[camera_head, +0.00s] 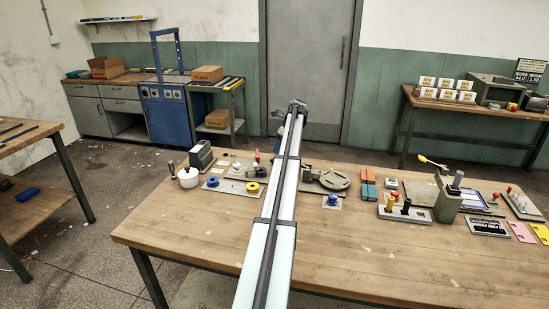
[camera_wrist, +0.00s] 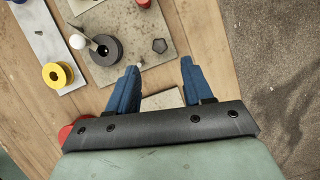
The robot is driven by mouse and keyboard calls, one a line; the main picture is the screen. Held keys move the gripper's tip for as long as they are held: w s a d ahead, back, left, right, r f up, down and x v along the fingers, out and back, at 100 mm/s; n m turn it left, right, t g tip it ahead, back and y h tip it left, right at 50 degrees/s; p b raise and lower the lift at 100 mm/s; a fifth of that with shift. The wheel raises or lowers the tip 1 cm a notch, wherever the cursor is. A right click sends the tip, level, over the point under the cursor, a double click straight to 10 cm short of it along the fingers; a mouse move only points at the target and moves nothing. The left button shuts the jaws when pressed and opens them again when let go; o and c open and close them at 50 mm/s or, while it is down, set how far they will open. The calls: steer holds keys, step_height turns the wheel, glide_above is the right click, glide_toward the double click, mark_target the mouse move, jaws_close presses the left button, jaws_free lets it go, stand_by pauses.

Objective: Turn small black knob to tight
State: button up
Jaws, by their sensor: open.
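A larger round black knob (camera_wrist: 103,50) with a dark centre stands on the same plate to the left. My gripper (camera_wrist: 160,66) has two blue fingers apart with nothing between them; it is above the table and touches neither knob as far as I can tell. I cannot read any tight mark. In the head view my arm crosses the middle of the table and hides part of this area.
A white ball-ended lever (camera_wrist: 78,42) is beside the round black knob. A yellow knob (camera_wrist: 56,75) is on a plate at left, and a red part (camera_wrist: 76,130) lies near my left finger. Several devices line the bench (camera_head: 370,265) at the back; its front is clear.

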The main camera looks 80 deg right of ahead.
steer(key=x, duration=0.7)
steer(key=shift+w+f, duration=0.1)
jaws_close()
stand_by(0.4)
